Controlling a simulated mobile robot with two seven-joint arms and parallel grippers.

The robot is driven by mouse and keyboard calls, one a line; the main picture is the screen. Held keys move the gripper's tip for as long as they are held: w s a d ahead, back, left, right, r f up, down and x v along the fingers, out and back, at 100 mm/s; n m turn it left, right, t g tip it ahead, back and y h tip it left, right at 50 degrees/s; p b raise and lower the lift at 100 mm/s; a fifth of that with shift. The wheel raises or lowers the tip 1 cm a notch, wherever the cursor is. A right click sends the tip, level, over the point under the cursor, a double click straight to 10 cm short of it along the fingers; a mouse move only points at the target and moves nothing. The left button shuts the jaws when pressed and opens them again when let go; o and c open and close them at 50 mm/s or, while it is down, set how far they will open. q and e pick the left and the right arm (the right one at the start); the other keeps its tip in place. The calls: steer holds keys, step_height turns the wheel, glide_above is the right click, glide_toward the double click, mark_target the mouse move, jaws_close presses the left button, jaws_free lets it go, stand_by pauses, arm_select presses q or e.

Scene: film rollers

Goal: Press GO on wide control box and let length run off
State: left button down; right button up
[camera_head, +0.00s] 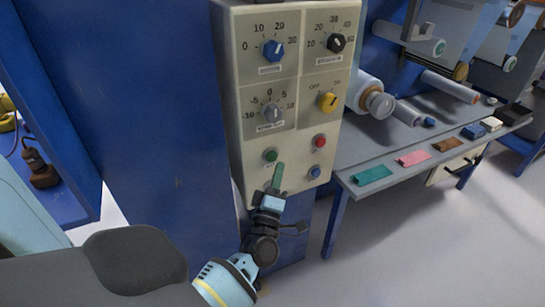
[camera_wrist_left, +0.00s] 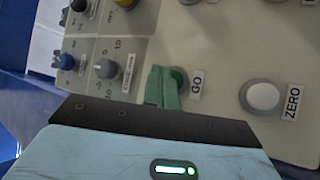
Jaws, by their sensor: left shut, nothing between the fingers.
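The wide control box (camera_head: 237,95) is a cream panel with knobs and buttons on the blue machine. Its green GO button (camera_head: 270,155) sits at the lower left of the panel. My right gripper is out of view.
A white button labelled ZERO (camera_wrist_left: 262,97) is beside GO. A red button (camera_head: 320,141) and a blue button (camera_head: 315,171) are to the right. Film rolls (camera_head: 368,92) and a grey bench (camera_head: 345,176) with coloured pieces stand right. Open floor lies in front.

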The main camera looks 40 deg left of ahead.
arm_select(q)
steer(key=d, duration=0.1)
steer(key=s+d, duration=0.1)
steer(key=d, duration=0.1)
steer(key=shift+s+d+p, duration=0.2)
steer(key=shift+s+p, duration=0.05)
steer(key=shift+p, duration=0.15)
stand_by(0.6)
